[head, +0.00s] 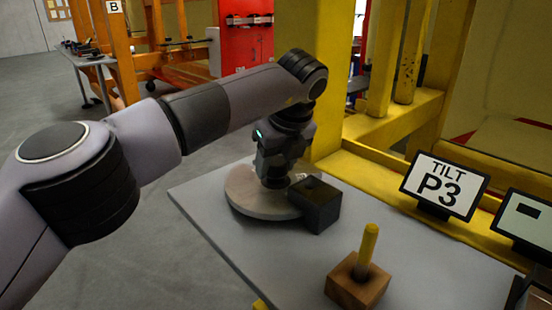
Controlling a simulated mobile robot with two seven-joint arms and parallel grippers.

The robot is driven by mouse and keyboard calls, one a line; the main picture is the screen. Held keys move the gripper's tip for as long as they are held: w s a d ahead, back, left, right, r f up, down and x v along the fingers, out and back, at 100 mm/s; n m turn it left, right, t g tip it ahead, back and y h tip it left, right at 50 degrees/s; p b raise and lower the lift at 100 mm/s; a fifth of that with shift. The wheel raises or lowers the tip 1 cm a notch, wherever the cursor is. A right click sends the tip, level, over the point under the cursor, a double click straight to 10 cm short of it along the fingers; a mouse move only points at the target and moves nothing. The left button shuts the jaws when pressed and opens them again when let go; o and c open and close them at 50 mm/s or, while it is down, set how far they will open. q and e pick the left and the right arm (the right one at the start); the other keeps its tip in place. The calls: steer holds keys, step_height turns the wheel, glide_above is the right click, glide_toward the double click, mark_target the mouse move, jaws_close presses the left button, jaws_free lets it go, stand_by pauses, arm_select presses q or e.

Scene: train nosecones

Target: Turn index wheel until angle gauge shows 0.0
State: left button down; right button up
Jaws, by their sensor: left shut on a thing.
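A round, pale, flat disc, which I take to be the index wheel (243,198), lies on the grey table top. My left gripper (274,180) points down over its middle from above. It is shut on the wheel's centre; the fingertips and the part they grip are mostly hidden behind the gripper body. A white sign cut off at the right edge, with a dark rectangle on it (530,210), may be the angle gauge; no reading of 0.0 or any other angle is legible. My right gripper is not in view.
A dark block (318,212) stands at the wheel's right edge. A wooden block (352,290) with an upright yellow peg (368,245) is at the front. A "TILT P3" sign (445,187) stands by the yellow frame (385,180). The table's left front is clear.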

mark_target(283, 188)
arm_select(q)
steer(key=shift+w+r+n, duration=0.15)
steer(key=shift+r+n, duration=0.05)
steer(key=shift+n, duration=0.1)
steer(key=c, duration=0.5)
jaws_free()
steer(key=shift+o, duration=0.2)
steer(key=shift+f, duration=0.1)
steer(key=v, duration=0.7)
